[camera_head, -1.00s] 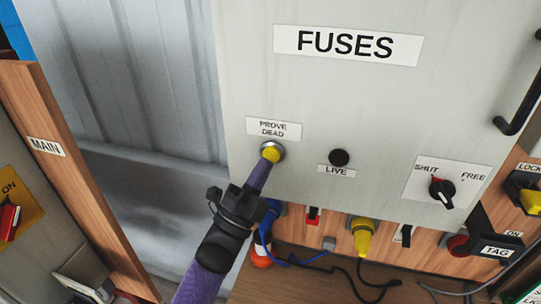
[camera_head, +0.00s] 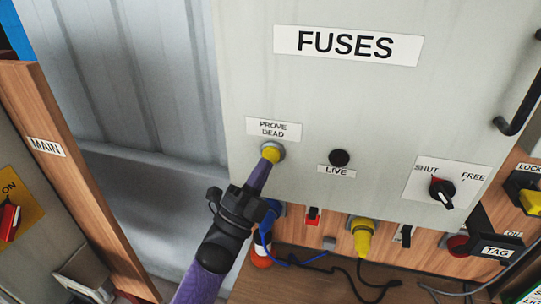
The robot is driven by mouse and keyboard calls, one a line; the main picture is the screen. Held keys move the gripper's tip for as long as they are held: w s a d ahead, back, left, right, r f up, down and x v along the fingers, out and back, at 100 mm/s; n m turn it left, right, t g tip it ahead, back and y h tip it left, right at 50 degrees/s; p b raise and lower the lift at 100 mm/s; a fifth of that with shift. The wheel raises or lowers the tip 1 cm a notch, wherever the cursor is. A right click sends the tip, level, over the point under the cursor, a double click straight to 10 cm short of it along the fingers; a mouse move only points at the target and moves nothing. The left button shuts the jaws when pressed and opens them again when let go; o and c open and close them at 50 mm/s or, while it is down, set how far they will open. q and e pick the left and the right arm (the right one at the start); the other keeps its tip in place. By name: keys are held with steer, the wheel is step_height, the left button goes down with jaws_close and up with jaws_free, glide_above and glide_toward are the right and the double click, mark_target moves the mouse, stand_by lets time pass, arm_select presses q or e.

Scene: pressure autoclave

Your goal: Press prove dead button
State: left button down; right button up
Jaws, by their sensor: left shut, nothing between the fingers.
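The prove dead button (camera_head: 272,151) is a yellow round button in a metal ring on the grey fuses panel (camera_head: 380,100). Its label PROVE DEAD (camera_head: 273,130) is just above it. My left gripper (camera_head: 262,168) is shut and empty, its tips pointing up at the button's lower edge. The tips overlap the lower part of the button in the picture; I cannot tell whether they press it. My right gripper is not in view.
A dark LIVE lamp (camera_head: 339,158) sits right of the button. A SHUT/FREE rotary switch (camera_head: 441,190) is further right, near a black handle (camera_head: 519,95). Plugs and cables, including a yellow plug (camera_head: 362,235), lie below the panel. A wooden MAIN post (camera_head: 60,170) stands at left.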

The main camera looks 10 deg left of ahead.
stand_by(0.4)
arm_select(q)
steer(key=shift+w+b, duration=0.35)
steer(key=shift+w, duration=0.1)
steer(key=shift+w+b, duration=0.4)
steer(key=shift+w, duration=0.05)
stand_by(0.5)
steer(key=shift+s, duration=0.15)
steer(key=shift+s+p, duration=0.55)
steer(key=shift+s, duration=0.2)
steer(key=s+p, duration=0.2)
steer(key=s, duration=0.3)
steer(key=shift+a+p, duration=0.1)
steer(key=shift+p, duration=0.2)
